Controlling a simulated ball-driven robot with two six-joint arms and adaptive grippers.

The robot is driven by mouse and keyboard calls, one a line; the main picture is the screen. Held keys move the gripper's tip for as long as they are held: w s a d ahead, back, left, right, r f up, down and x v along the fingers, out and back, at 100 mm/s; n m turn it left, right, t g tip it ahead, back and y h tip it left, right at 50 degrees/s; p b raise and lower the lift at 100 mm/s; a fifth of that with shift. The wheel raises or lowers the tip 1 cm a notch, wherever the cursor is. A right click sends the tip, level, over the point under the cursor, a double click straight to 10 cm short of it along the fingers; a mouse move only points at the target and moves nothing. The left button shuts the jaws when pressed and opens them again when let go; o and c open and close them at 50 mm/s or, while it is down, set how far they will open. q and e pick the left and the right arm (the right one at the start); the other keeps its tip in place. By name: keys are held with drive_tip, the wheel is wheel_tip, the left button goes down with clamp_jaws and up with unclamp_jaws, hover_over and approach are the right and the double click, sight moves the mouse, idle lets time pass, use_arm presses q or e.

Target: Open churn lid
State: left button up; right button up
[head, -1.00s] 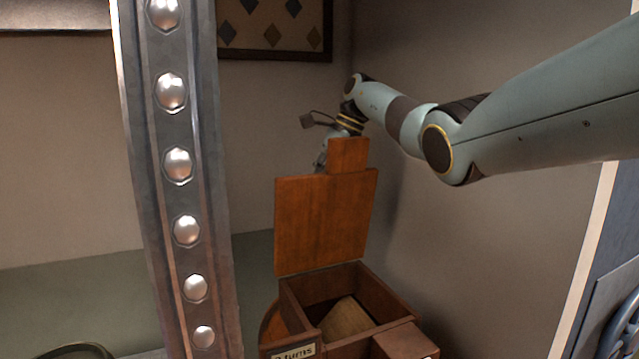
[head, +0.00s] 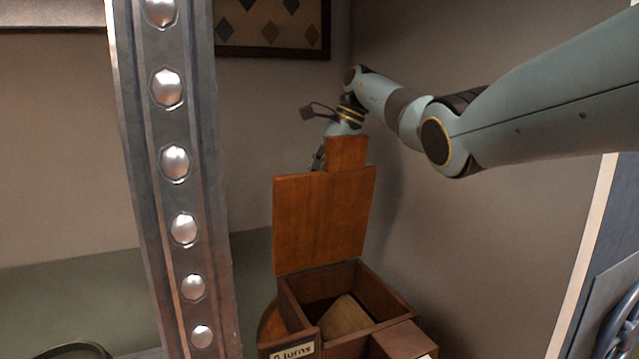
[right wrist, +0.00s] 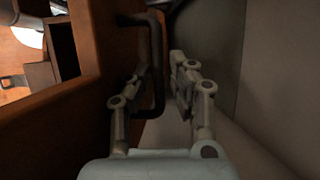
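The churn is a brown wooden box (head: 385,292) low in the middle of the head view. Its lid (head: 325,222) stands upright at the box's back edge, leaving the top open. A dark handle (right wrist: 157,65) sticks out from the lid's rear face in the right wrist view. My right gripper (right wrist: 166,78) is behind the lid, with its fingers apart on either side of the handle. A gap shows between the handle and the right-hand finger. The fingers are mostly hidden behind the lid in the head view. My left gripper is not in view.
A riveted metal post (head: 178,200) stands at the left in the head view. A plain wall (head: 480,235) rises close behind and right of the churn. A pale wooden piece (head: 346,316) shows inside the open box. A framed diamond-pattern panel (head: 272,28) hangs above.

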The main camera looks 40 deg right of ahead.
drive_tip(key=v, duration=1)
drive_tip(key=shift+d+r, duration=0.15)
drive_tip(key=shift+r, duration=0.2)
drive_tip(key=shift+s, duration=0.1)
